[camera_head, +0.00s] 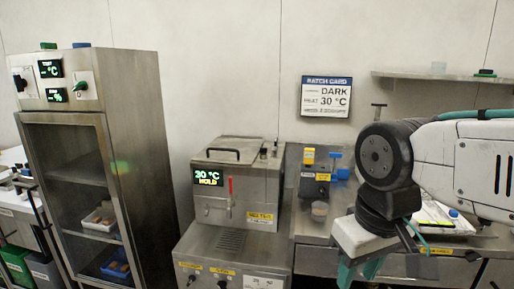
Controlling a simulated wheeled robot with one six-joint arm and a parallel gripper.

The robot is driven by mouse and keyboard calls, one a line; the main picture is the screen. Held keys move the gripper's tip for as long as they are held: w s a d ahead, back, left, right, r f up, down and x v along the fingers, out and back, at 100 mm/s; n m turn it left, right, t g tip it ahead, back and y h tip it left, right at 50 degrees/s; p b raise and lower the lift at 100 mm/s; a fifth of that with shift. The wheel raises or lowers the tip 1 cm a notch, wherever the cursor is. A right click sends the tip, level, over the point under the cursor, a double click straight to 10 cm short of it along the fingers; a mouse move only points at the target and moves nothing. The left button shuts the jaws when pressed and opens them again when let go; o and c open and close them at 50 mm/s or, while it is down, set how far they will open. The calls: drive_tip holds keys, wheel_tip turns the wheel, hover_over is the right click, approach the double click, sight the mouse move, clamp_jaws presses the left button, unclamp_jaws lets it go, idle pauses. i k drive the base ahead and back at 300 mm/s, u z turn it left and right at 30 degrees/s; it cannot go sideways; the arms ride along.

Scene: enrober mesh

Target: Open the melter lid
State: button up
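The melter (240,190) is a steel box with a green and yellow display reading 30 °C HOLD, standing left of my arm. Its lid (222,157) lies flat and closed on top, with a dark bar handle (222,151) along it. My gripper (359,272) points down at the lower right, to the right of the melter and apart from it. Its two teal fingers show a gap with nothing seen between them. The lower fingertips are near or past the bottom edge of the picture.
A tall steel cabinet (155,150) with control knobs stands at the left. A steel counter (310,228) with a small yellow-labelled device (314,183) and a cup (320,209) lies right of the melter. A batch card (327,97) hangs on the wall. Space above the lid looks clear.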

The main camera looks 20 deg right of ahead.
sight(226, 150)
drive_tip(key=z, duration=0.55)
drive_tip(key=k, duration=0.65)
drive_tip(key=z, duration=0.5)
drive_tip(key=i, duration=0.65)
drive_tip(key=u, duration=0.95)
drive_tip(key=i, duration=0.75)
drive_tip(key=u, duration=0.85)
